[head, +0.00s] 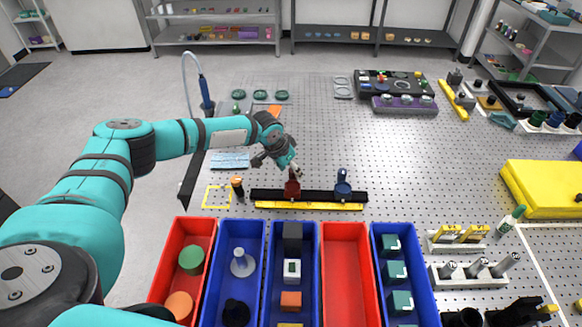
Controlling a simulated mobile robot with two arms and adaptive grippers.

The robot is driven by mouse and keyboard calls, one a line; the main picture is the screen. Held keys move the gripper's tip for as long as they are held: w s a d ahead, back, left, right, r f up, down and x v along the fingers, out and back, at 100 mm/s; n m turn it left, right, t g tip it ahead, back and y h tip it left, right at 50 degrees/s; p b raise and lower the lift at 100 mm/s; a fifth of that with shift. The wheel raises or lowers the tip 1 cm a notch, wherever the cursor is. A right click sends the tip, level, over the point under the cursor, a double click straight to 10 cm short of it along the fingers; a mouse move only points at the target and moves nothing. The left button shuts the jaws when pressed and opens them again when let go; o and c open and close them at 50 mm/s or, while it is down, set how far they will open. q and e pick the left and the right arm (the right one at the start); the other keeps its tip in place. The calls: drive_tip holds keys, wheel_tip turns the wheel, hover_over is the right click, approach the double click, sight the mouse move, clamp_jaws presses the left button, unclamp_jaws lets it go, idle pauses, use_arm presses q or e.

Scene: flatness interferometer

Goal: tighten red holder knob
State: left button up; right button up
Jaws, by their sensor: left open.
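The red holder (292,188) stands on the black rail (318,196) in the middle of the table. Its knob is too small to make out clearly. A blue holder (343,184) stands on the same rail to the right. My left gripper (284,168) is open, just above and behind the red holder, with its fingers pointing down. One fingertip is close to the top of the red holder, and I cannot tell whether they touch. My right gripper is not in view.
A yellow bar (308,206) lies in front of the rail. Red and blue bins (345,240) line the near side. A dark, orange-topped post (237,188) stands left of the rail.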

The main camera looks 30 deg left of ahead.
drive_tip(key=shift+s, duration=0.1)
use_arm(q)
clamp_jaws()
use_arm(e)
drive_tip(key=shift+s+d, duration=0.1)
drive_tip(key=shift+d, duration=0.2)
